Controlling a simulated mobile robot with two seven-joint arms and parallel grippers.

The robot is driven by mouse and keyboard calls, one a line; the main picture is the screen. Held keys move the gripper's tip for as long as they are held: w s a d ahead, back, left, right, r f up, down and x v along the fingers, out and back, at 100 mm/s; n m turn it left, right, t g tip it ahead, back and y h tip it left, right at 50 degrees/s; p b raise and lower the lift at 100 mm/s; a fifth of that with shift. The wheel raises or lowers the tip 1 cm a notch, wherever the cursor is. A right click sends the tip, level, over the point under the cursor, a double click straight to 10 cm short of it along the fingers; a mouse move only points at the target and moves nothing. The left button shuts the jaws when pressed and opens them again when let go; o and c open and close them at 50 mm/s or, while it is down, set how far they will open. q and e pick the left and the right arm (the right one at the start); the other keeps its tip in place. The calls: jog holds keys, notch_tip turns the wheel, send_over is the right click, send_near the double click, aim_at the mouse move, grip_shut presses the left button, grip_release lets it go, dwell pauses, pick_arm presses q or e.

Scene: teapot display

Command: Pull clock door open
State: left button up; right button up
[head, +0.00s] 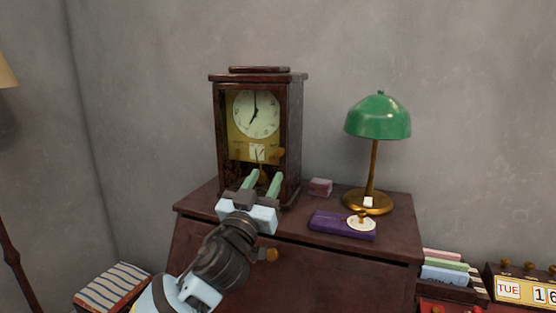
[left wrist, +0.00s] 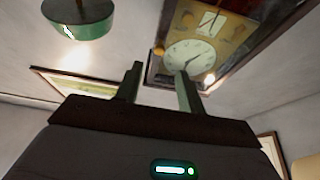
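The dark wooden clock (head: 294,120) stands on the cabinet, with a white dial and a pendulum behind its front. Its front door (head: 221,125) looks closed, and a small brass knob (head: 280,153) shows at its right edge. In the left wrist view the clock (left wrist: 225,52) appears upside down, with the knob (left wrist: 160,48) at its left edge. My left gripper (head: 265,177) is open and empty in front of the clock's lower part, below the knob. Its two fingers (left wrist: 158,82) stand apart in the left wrist view. My right gripper is not in view.
A green lamp (head: 378,117) stands right of the clock on the dark cabinet (head: 195,207). A purple book (head: 328,222) with a small pale object on it and a small pink box (head: 320,187) lie between them. A striped box (head: 112,284) is at the lower left.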

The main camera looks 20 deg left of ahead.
aim_at(279, 154)
pick_arm(q)
jog(key=shift+p+x, duration=0.35)
jog(key=shift+x, duration=3.4)
jog(key=shift+f, duration=0.1)
grip_shut()
